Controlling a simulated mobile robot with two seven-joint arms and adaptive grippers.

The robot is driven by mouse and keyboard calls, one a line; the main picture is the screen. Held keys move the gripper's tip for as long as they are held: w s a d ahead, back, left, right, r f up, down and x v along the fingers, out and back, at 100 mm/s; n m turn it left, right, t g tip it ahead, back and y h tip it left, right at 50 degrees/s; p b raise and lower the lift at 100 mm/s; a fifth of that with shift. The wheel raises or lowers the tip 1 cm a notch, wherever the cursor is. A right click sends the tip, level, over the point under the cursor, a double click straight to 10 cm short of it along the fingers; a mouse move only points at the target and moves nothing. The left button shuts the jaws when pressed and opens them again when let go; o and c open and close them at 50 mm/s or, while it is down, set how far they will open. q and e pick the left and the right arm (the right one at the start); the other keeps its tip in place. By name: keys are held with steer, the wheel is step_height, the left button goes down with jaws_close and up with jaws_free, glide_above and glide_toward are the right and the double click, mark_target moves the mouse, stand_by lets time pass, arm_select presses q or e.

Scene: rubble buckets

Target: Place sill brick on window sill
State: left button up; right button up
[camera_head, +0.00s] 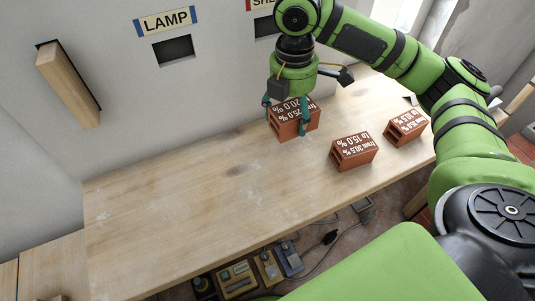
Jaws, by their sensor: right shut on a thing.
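My right gripper (287,116) is shut on a red-brown brick (296,125) with white lettering on its top, at the back of a long wooden board (190,205) along the wall. I cannot tell whether the held brick touches the board. A second lettered brick (353,153) sits on the board near its front edge, right of the held one. A third lettered brick (406,128) sits further right. I cannot tell which is called the sill brick. No surface is clearly marked as the window sill. My left gripper is not in view.
The grey wall has a LAMP sign (166,21) over a dark recess (174,50), and a wooden block (68,84) sticks out at the left. The left half of the board is clear. Tools and cables (250,272) lie below its front edge.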

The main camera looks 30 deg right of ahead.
steer(key=n, duration=0.1)
steer(key=d+n, duration=0.1)
steer(key=n, duration=0.1)
steer(key=shift+w+d+r+n, duration=0.2)
steer(key=shift+d+r+n, duration=0.05)
steer(key=shift+d+n, duration=0.05)
steer(key=n, duration=0.1)
steer(key=d+n+b, duration=0.1)
steer(key=n, duration=0.1)
steer(key=shift+w+d+r, duration=0.1)
steer(key=shift+d+r, duration=0.2)
steer(key=d+n, duration=0.2)
steer(key=n, duration=0.3)
steer(key=n+p, duration=0.2)
glide_above(262, 154)
step_height(262, 154, down, 6)
steer(key=shift+d+r, duration=0.1)
step_height(262, 154, down, 3)
steer(key=shift+p, duration=0.55)
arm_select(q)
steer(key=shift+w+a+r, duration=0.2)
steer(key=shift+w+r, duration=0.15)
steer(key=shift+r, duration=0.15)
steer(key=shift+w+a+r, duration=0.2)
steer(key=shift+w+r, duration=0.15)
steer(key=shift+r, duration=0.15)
arm_select(e)
steer(key=shift+f, duration=0.6)
